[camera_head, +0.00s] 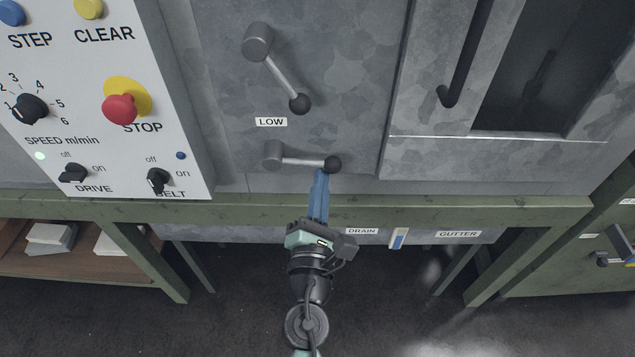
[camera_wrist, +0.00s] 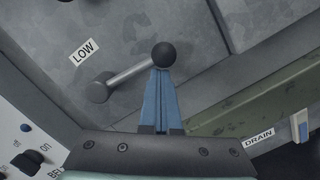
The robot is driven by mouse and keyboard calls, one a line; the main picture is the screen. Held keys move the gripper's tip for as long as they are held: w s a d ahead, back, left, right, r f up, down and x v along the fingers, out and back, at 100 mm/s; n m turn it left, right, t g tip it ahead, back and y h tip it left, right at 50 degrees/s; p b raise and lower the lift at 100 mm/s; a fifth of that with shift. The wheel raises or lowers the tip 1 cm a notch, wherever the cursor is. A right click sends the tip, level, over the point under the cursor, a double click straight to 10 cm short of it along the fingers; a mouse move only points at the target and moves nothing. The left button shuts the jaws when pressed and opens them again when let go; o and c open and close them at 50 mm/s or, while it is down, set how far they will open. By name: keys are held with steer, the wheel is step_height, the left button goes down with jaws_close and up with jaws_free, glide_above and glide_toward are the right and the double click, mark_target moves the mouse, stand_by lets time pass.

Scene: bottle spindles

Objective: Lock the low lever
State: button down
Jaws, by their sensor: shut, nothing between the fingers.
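The grey panel carries two levers with black ball knobs, and a LOW label (camera_head: 271,121) sits between them. The lower lever (camera_head: 300,161), just under the label, points right and lies nearly level, with its black knob (camera_head: 333,164) at the right end. The upper lever (camera_head: 280,75) slopes down to the right. My gripper (camera_head: 321,173) has its blue fingers shut and empty, with the tips right at the underside of the lower knob. In the wrist view the closed fingertips (camera_wrist: 162,72) meet the knob (camera_wrist: 164,54); whether they touch I cannot tell.
A green frame rail (camera_head: 400,209) runs below the panel, close to my gripper. A control panel (camera_head: 190,120) with knobs and a red stop button (camera_head: 119,108) stands at left. A dark vertical handle (camera_head: 462,60) is at right. A blue-white tab (camera_head: 398,238) sits by the DRAIN label.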

steer(key=shift+d+r, duration=0.2)
steer(key=shift+r, duration=0.15)
steer(key=shift+f, duration=0.1)
stand_by(0.4)
